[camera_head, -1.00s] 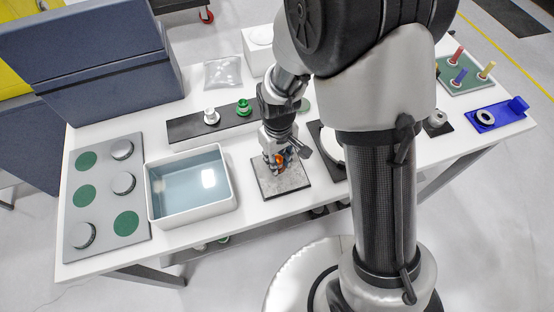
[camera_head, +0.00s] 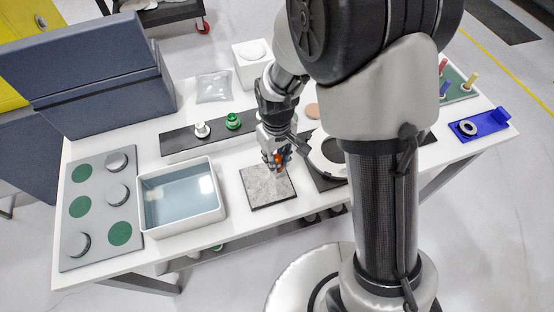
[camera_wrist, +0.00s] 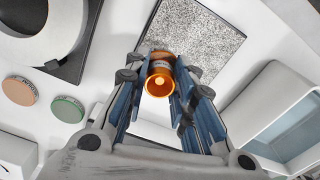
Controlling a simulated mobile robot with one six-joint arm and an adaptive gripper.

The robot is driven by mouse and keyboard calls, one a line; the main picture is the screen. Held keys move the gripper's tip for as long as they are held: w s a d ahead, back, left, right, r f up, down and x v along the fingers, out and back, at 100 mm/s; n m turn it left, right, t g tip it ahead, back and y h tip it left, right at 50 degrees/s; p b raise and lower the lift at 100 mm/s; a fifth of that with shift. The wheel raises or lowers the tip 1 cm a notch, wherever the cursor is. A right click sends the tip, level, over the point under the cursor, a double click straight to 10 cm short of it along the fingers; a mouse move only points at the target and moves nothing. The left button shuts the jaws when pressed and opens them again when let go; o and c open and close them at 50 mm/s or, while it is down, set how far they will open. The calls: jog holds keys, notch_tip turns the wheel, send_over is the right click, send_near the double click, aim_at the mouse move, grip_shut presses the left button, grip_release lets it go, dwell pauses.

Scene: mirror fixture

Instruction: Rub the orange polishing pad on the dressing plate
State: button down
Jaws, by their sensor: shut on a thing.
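The orange polishing pad (camera_wrist: 160,74) is a small orange round piece held between the fingers of my gripper (camera_wrist: 157,78) in the wrist view. In the head view, my gripper (camera_head: 276,163) is over the back right edge of the dressing plate, with a bit of the orange pad (camera_head: 278,158) showing between the fingers. The dressing plate (camera_head: 262,190) is a square speckled grey plate with a dark rim, flat on the white table. It also shows in the wrist view (camera_wrist: 195,38), beyond the pad. The pad's underside is hidden, so contact with the plate cannot be told.
A white basin of water (camera_head: 150,222) stands left of the plate. A grey board (camera_head: 98,230) with green circles and metal discs lies farther left. A black strip (camera_head: 180,146) with a white and a green knob is behind. A white ring (camera_head: 318,158) on a black base stands close right.

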aim_at(277, 160)
jog(key=shift+r+p, duration=0.95)
jog(key=shift+r, duration=0.65)
